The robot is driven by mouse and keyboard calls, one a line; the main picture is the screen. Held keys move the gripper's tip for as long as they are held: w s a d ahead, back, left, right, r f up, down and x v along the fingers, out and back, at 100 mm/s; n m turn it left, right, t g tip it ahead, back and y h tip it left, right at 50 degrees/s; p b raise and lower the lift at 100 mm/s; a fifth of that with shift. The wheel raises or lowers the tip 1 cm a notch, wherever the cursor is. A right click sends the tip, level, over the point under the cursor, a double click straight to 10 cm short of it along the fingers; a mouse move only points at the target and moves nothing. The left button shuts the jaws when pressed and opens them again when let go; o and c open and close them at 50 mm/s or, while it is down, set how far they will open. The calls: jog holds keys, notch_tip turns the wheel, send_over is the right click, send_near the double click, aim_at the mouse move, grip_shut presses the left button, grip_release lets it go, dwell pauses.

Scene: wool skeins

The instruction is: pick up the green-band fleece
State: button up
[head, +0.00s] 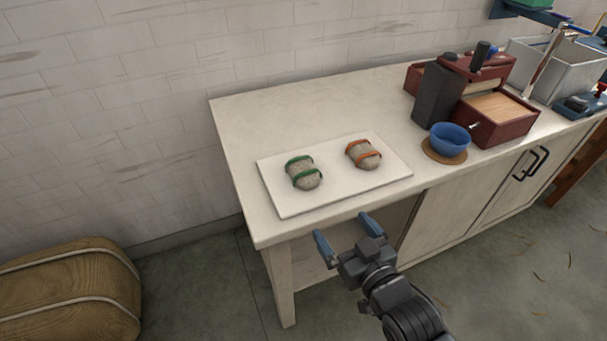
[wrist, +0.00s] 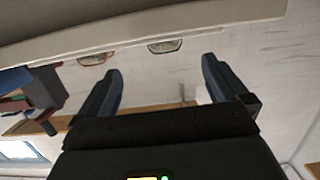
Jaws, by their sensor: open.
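The green-band fleece (head: 304,174) is a grey roll with two green bands, lying on the left half of a white board (head: 285,206). A similar fleece with orange bands (head: 364,154) lies to its right, apart from it. My gripper (head: 345,234) is open and empty, in front of the bench's front edge and apart from both fleeces. In the wrist view, my open fingers (wrist: 160,68) show with nothing between the tips. The green-band fleece (wrist: 167,46) and the orange-band fleece (wrist: 93,59) appear small beyond them, partly cut off by a pale surface.
The board rests on a pale bench (head: 240,125). A blue bowl (head: 450,138) on a round brown mat (head: 432,154) and a dark red machine (head: 495,125) stand to the right. A wooden-looking bale (head: 70,290) sits on the floor at left. Bench space left of the board is clear.

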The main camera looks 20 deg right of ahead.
send_near(312, 182)
jog(key=w, duration=0.3)
jog(key=w+f, duration=0.1)
jog(key=w, duration=0.1)
jog(key=shift+w, duration=0.1)
jog(key=w, duration=0.5)
jog(key=w+f, duration=0.1)
jog(key=w, duration=0.1)
jog(key=shift+w+p, duration=0.15)
jog(key=shift+p, duration=0.2)
jog(key=c, duration=1)
